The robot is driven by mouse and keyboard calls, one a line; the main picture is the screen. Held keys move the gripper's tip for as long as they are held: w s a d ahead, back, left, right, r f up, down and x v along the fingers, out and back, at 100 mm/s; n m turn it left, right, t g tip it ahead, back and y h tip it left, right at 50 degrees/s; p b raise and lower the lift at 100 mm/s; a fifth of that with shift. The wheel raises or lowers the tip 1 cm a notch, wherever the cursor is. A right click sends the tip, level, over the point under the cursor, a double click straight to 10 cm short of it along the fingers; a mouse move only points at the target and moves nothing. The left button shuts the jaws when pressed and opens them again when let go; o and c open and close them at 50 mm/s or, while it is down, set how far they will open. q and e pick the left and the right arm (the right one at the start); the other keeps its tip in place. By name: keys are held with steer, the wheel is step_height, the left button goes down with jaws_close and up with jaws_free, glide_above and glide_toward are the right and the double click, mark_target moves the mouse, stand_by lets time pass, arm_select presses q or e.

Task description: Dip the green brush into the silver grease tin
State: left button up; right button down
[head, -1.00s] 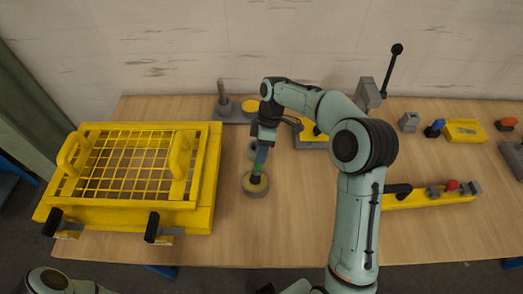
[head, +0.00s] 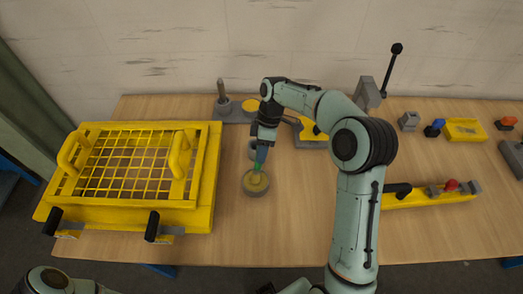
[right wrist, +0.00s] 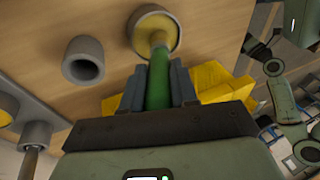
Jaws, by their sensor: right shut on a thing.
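The green brush (right wrist: 158,80) is in my right gripper (right wrist: 155,88), clamped between its two blue-grey fingers. In the head view the right gripper (head: 261,156) is just above the silver grease tin (head: 247,189), and the green brush (head: 257,166) points down at it. The tin also shows in the right wrist view (right wrist: 134,22), with yellow grease inside. The brush's lower end is over the grease and appears to reach it; exact contact and depth cannot be told. My left gripper is not in view.
A grey cup (right wrist: 83,60) stands beside the tin. A yellow guard frame (head: 214,170) with a grid fills the left of the table (head: 290,220). A grey post on a base (head: 222,100) stands behind. A yellow bar fixture (head: 425,199) lies to the right.

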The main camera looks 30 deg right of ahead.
stand_by(0.3)
steer(key=shift+r+p, duration=0.8)
steer(key=shift+r, duration=0.7)
steer(key=shift+w+r+p, duration=0.1)
steer(key=shift+r+p, duration=0.85)
steer(key=shift+r, duration=1.1)
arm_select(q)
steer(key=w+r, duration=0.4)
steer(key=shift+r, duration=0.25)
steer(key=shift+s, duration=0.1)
arm_select(e)
steer(key=shift+f, duration=0.1)
